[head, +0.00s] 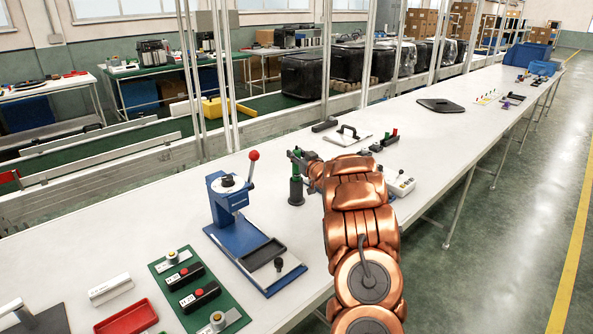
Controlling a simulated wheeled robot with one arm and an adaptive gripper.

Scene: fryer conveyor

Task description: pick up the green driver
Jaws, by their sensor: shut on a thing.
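The green driver (296,190) is upright in the head view, a dark green cylinder with a wider lower end at the white bench top. My gripper (298,157) is shut on the upper part of the green driver, at the far end of my copper arm. I cannot tell whether the driver's lower end touches the bench or is slightly above it. The far side of the gripper and part of the bench behind are hidden by my arm.
A blue press (226,200) with a red-knobbed lever stands left of the driver. A green board (200,290) and red tray (127,318) lie at the front left. A grey plate with a handle (346,138) lies behind. A white switch box (400,184) sits right of my arm.

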